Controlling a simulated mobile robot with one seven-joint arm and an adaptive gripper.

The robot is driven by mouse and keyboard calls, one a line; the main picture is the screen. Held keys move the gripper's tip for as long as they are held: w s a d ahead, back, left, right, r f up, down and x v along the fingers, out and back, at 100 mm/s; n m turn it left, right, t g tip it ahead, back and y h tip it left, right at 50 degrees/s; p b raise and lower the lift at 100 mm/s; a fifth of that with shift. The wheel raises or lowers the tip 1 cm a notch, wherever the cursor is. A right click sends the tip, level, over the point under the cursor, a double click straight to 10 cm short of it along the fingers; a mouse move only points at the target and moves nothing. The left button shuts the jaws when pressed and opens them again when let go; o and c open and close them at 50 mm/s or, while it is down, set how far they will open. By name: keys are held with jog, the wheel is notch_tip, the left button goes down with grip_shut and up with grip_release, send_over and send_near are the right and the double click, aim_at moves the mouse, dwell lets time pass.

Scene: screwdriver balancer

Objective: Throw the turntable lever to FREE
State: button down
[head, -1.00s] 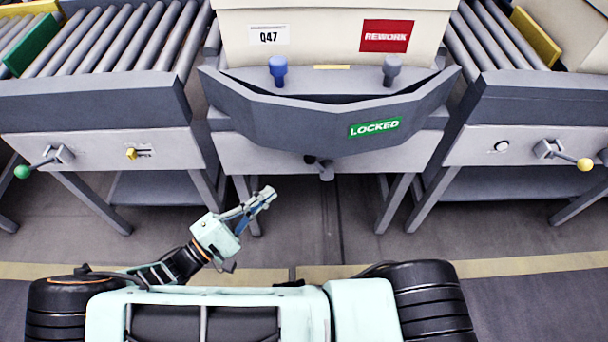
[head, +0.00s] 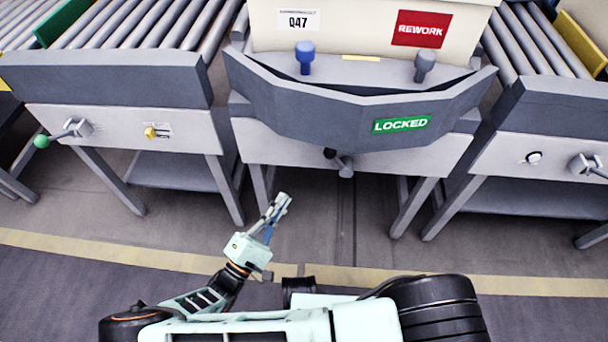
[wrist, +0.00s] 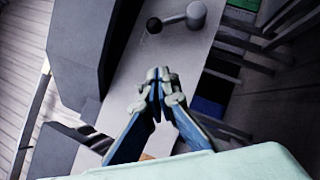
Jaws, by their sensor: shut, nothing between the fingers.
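The turntable (head: 300,110) stands ahead of me and its green sign (head: 402,124) reads LOCKED. Below its front, on the pale panel, is a short grey lever (head: 345,168) with a black knob (head: 330,153). In the wrist view the lever's grey hub (wrist: 196,14) and black knob (wrist: 154,25) show at the top, beyond my fingertips. My gripper (head: 282,200) is shut and empty, in front of and below the lever, to its left in the head view. In the wrist view its fingertips (wrist: 158,75) meet, apart from the knob.
A blue peg (head: 305,57) and a grey peg (head: 425,66) stand on the turntable before a REWORK-labelled box (head: 360,30). Table legs (head: 412,208) stand nearby; floor in front is clear.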

aim_at(339, 160)
jog(key=s+d+r+b+x, duration=0.1)
jog(key=d+x, duration=0.1)
jog(key=x, duration=1)
jog(key=shift+r, duration=0.25)
jog(key=shift+d+r, duration=0.1)
jog(key=shift+s+d+r+m+g+p, duration=0.1)
jog(key=shift+d+r+m+g+p, duration=0.1)
jog(key=shift+m+g+p, duration=0.25)
